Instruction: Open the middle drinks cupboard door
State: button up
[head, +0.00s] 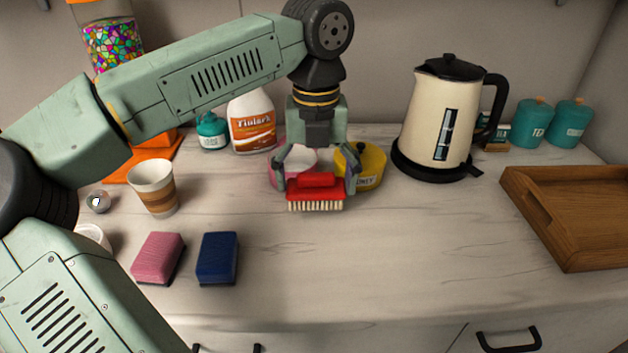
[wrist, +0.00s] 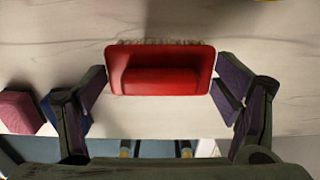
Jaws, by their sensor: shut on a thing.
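My gripper (head: 316,186) is shut on a red brush (head: 316,197) with pale bristles, held at or just above the counter; I cannot tell if the bristles touch it. In the wrist view the brush (wrist: 160,80) sits between my two fingers. Pale cupboard fronts show below the counter's front edge. A black handle (head: 508,343) is at the lower right, and another handle (head: 228,348) is partly cut off at the bottom. I cannot tell which belongs to the middle drinks cupboard door. No open door shows.
A pink sponge (head: 158,258) and a blue sponge (head: 217,258) lie front left, near a paper cup (head: 153,188). A yellow canister (head: 365,168) is behind the brush. A kettle (head: 437,120) and wooden tray (head: 570,220) stand right. The front middle counter is clear.

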aim_at(314, 191)
jog(key=shift+w, duration=0.35)
jog(key=shift+w+a+f+p, duration=0.1)
jog(key=shift+w+f+p, duration=0.25)
jog(key=shift+f, duration=0.3)
jog(key=shift+w+a+f+p, duration=0.1)
jog(key=shift+w+f+p, duration=0.05)
jog(key=shift+f+p, duration=0.4)
jog(key=shift+f, duration=0.65)
jog(key=shift+f, duration=0.1)
jog(key=shift+f+b, duration=0.1)
jog(key=shift+b, duration=0.25)
jog(key=o, duration=1)
jog(key=shift+o, duration=0.2)
